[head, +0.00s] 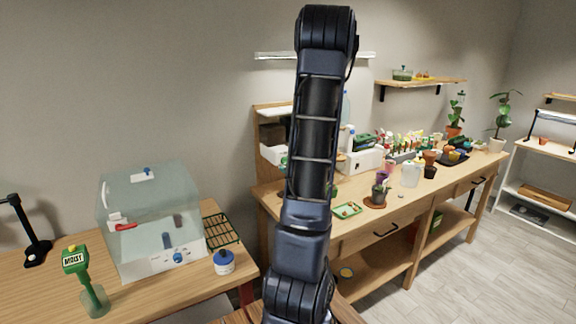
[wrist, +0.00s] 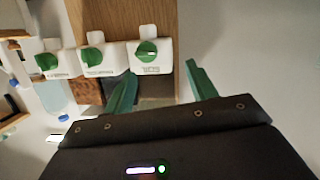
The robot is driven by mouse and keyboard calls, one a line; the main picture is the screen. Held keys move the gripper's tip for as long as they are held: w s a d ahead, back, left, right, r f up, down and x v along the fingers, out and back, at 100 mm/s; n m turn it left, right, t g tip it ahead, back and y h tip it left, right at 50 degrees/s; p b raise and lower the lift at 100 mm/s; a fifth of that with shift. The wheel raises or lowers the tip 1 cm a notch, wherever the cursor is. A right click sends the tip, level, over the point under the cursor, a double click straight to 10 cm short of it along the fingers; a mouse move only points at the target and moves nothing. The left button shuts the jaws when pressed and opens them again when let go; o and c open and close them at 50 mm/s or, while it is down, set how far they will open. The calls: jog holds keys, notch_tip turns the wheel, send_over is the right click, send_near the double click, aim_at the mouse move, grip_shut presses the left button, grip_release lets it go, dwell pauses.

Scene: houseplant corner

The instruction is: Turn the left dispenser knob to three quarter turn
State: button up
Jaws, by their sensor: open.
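The wrist view shows three white dispensers in a row, each with a round green knob: one at the left (wrist: 47,61), one in the middle (wrist: 92,57) and one at the right (wrist: 147,51). The dispensers sit against a wooden panel (wrist: 150,18), and their labels are too blurred to read. My gripper (wrist: 160,69) is open, with its green fingers spread. Its fingertips are close to the right-hand dispenser, one below it and one to its right. Nothing is seen between the fingers. In the head view my arm hides most of the dispenser area.
In the head view, a long wooden bench (head: 352,228) with pots and trays runs to the right. Wall shelves (head: 425,84) hang above.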

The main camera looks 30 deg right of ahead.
jog(key=s+d+f+t+y, duration=0.1)
jog(key=s+d+f+t, duration=0.1)
jog(key=s+d+t, duration=0.1)
jog(key=w, duration=1.1)
jog(key=shift+d+f+m, duration=0.2)
jog(key=shift+m, duration=0.2)
jog(key=c, duration=1)
